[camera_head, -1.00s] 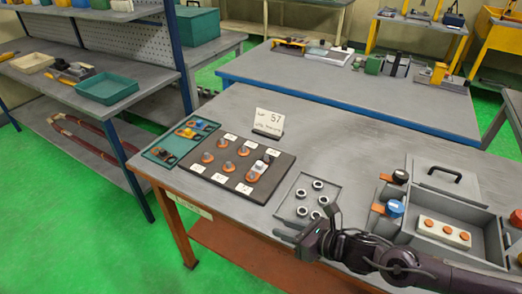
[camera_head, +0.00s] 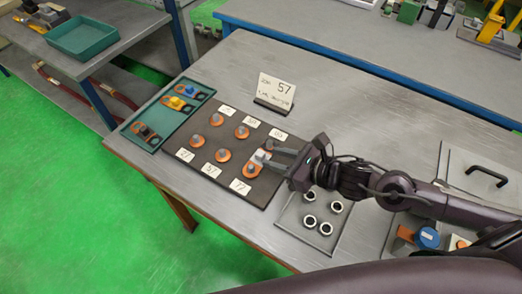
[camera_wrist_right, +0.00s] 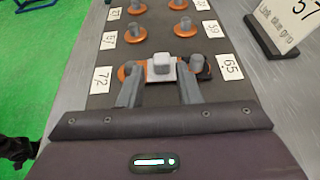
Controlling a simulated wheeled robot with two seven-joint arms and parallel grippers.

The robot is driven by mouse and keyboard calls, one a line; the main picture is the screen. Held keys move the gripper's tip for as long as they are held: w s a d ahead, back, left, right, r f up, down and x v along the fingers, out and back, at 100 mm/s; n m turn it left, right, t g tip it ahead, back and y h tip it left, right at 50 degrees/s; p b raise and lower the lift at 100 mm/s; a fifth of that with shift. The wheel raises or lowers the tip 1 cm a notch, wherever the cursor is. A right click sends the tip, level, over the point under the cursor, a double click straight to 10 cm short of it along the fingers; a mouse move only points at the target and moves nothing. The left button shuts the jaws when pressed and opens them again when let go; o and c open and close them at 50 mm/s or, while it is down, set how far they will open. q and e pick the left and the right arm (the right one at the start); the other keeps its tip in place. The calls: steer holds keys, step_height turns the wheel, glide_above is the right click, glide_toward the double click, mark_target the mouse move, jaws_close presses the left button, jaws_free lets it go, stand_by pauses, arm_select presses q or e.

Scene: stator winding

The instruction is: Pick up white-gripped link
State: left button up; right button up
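The white-gripped link (camera_wrist_right: 162,70) lies on the dark peg board (camera_head: 213,112), at its right end, with a grey-topped white block in its middle and an orange end at the left in the right wrist view. It also shows in the head view (camera_head: 257,163), partly covered by the fingers. My right gripper (camera_wrist_right: 162,84) is open, its two fingers on either side of the white block with gaps visible. Contact cannot be told. In the head view the right gripper (camera_head: 264,153) reaches in from the right. My left gripper is not in view.
A green tray (camera_head: 196,99) left of the board holds links with blue, yellow and black grips. Several orange-based pegs with number cards stand on the board. A "57" sign (camera_head: 276,91) stands behind it. A grey tray (camera_head: 290,219) of rings lies at the right.

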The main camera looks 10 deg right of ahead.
mark_target(261, 153)
steer(key=shift+w+a, duration=0.15)
steer(key=shift+a, duration=0.2)
steer(key=p+x, duration=0.1)
steer(key=x, duration=0.1)
steer(key=p+x, duration=0.1)
steer(key=x, duration=0.1)
steer(key=shift+w+d, duration=0.2)
steer(key=shift+w, duration=0.05)
steer(key=shift+w+a+f, duration=0.3)
steer(key=shift+a, duration=0.1)
jaws_close()
